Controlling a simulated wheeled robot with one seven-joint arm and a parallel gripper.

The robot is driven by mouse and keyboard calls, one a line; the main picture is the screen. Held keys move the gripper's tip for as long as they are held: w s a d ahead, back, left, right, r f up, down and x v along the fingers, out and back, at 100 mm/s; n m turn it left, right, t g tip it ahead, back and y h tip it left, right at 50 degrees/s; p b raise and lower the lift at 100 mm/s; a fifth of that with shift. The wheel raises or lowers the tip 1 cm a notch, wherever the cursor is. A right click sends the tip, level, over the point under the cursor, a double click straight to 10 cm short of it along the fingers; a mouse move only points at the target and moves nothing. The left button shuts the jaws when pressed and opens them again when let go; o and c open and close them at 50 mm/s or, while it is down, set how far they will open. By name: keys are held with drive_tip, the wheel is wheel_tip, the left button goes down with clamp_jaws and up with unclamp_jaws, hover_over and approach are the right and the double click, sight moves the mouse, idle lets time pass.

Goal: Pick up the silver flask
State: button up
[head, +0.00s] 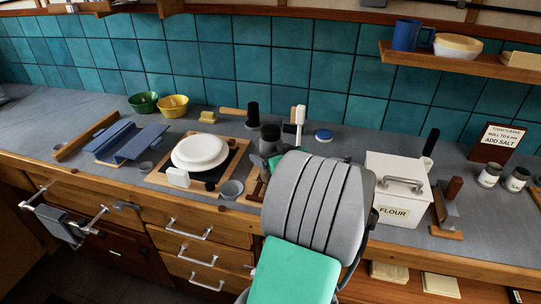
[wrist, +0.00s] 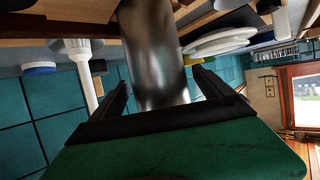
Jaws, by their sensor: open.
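The silver flask (wrist: 155,50) is a shiny dark metallic cylinder in the wrist view, which looks upside down with the counter at the top. My gripper (wrist: 160,80) is open, with one dark finger on each side of the flask's body. I cannot tell whether either finger touches it. In the head view, my grey and green arm hides most of my gripper. A dark grey cylinder (head: 269,147) just left of my arm looks like the same flask, standing on the counter.
White plates (head: 200,151) stand left of the flask. A white-topped brush-like utensil (head: 299,118) and a blue-lidded jar (head: 323,135) stand behind my arm. A white flour box (head: 395,190) is close on the right. The grey counter (head: 60,115) has bare room at the far left.

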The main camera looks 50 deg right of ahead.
drive_tip(key=shift+c, duration=0.3)
clamp_jaws()
idle(0.6)
